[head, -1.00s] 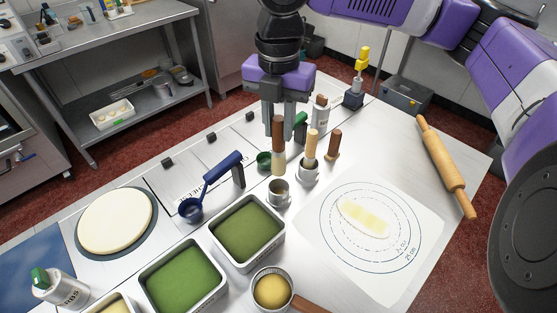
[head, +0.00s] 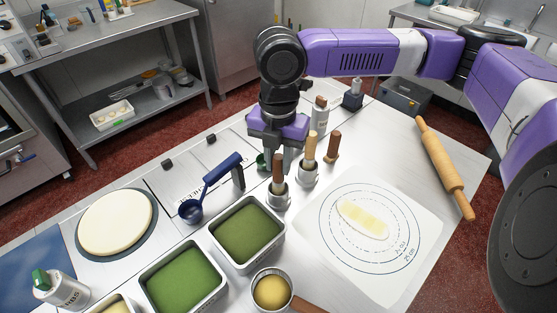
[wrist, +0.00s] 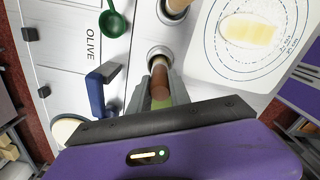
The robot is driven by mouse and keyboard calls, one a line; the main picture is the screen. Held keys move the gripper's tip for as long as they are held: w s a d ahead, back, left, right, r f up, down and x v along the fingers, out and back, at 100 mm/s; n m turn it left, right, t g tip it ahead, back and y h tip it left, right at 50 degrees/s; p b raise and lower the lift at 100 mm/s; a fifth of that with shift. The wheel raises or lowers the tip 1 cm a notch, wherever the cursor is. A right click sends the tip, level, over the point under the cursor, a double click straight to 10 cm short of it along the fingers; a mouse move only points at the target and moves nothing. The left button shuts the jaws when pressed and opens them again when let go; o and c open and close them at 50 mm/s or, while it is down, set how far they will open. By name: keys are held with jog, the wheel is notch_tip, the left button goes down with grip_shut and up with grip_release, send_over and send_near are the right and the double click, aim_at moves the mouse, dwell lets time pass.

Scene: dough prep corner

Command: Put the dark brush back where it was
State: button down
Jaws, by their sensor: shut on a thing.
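The dark brush (head: 278,172) has a brown handle and a pale lower part, and it stands nearly upright. My gripper (head: 279,160) is shut on its handle. The brush's lower end is at the mouth of a small metal cup (head: 277,199) and seems to be inside it; its tip is hidden. In the wrist view the brown handle (wrist: 160,80) lies between the fingers, in line with the cup (wrist: 155,51). A light-handled brush (head: 310,146) stands in a second metal cup (head: 307,177) just to the right. Another brown handle (head: 333,143) stands behind that.
A green tray (head: 248,231) is in front. A white mat (head: 420,220) with dough lies to the right, with a rolling pin (head: 446,168) beyond it.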

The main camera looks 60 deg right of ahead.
jog(key=shift+f, duration=0.15)
jog(key=c, duration=1.2)
grip_release()
notch_tip(320, 180, up, 12)
jog(key=shift+r+b, duration=0.2)
jog(key=shift+b, duration=0.25)
jog(key=shift+s, duration=0.1)
